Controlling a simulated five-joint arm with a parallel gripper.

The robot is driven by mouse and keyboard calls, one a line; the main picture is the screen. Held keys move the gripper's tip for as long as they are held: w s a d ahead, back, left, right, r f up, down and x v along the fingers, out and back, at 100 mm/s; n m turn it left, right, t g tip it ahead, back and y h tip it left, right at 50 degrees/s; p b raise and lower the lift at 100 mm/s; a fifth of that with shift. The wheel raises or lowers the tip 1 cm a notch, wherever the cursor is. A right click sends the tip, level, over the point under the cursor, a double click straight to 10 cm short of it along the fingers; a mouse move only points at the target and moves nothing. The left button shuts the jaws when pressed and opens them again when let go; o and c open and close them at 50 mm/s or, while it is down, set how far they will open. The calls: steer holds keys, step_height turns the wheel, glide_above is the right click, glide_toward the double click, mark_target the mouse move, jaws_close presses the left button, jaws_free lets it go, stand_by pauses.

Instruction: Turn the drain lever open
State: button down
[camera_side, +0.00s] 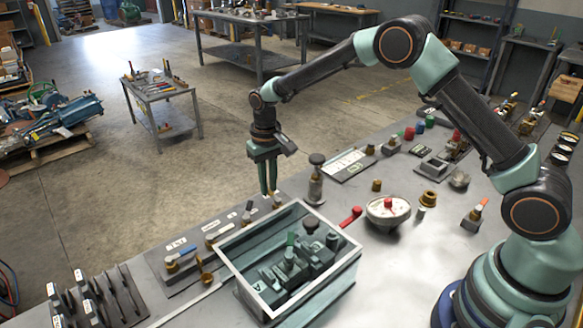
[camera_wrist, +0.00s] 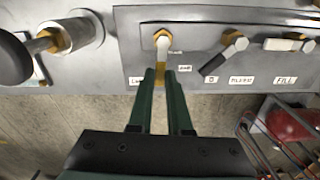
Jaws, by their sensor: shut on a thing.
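My gripper (camera_side: 268,191) points down at the right end of a grey valve panel (camera_side: 205,262) in the side view. In the wrist view my gripper (camera_wrist: 160,76) is shut on a lever (camera_wrist: 162,44) with a pale arm, a yellowish end and a brass pivot. The lever points toward my gripper, and its end is partly hidden between the fingers. Small labels beside it are too blurred to read, so I cannot confirm which one is the drain lever.
A glass-topped box (camera_side: 290,260) stands just in front of the panel. A dark knob on a cylinder (camera_side: 316,180) rises close to the right of my gripper. A round gauge (camera_side: 388,208) and a red-handled lever (camera_side: 350,216) lie further right. The panel also carries a FILL label (camera_wrist: 285,81).

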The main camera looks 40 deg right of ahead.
steer(key=shift+a+n, duration=0.2)
steer(key=shift+n, duration=0.4)
steer(key=c, duration=0.8)
jaws_free()
steer(key=shift+c, duration=0.2)
steer(key=shift+r, duration=0.1)
step_height(320, 180, up, 12)
